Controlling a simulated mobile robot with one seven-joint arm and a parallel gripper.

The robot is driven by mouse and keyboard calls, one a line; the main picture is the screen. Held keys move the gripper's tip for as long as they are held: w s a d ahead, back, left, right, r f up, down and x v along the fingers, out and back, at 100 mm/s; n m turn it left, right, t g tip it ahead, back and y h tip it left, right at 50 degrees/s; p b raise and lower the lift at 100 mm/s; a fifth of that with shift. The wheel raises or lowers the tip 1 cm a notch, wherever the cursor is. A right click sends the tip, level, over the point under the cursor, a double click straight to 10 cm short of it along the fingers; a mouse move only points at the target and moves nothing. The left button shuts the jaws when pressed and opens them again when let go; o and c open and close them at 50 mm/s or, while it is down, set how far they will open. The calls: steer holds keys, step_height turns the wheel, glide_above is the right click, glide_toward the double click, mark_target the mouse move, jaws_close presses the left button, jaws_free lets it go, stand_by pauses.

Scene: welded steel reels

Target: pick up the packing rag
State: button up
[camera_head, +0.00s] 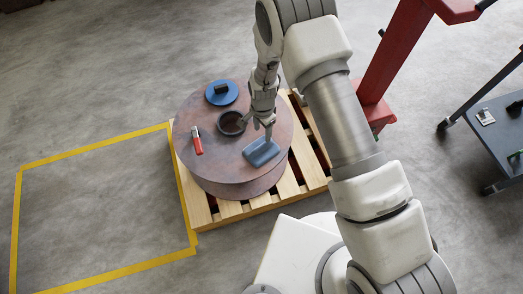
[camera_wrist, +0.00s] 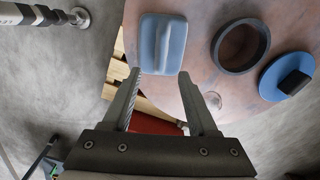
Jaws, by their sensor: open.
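The packing rag, which I take to be the blue-grey folded pad (camera_head: 261,152) with a raised ridge, lies on the near right part of the steel reel's top flange (camera_head: 218,162). In the wrist view the rag (camera_wrist: 176,42) lies just beyond the fingertips, its ridge running roughly lengthwise away from me. My gripper (camera_wrist: 160,74) is open and empty, and the rag is not between its fingers. In the head view my gripper (camera_head: 264,124) is over the flange, near the rag's far side. How high it is above the flange is hard to tell.
A dark ring (camera_head: 231,122), a blue disc with a black block (camera_head: 222,92) and a red-handled tool (camera_head: 197,141) share the flange. The reel lies on a wooden pallet (camera_head: 231,209). A red stand (camera_head: 388,60) and a grey cart (camera_head: 495,125) are to the right. The yellow-outlined floor (camera_head: 100,215) is clear.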

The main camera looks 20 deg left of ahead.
mark_target(261, 146)
steer(key=f+b, duration=0.2)
steer(key=f, duration=0.8)
steer(key=shift+a+f+b, duration=0.2)
steer(key=shift+b, duration=0.15)
steer(key=shift+r, duration=0.1)
jaws_close()
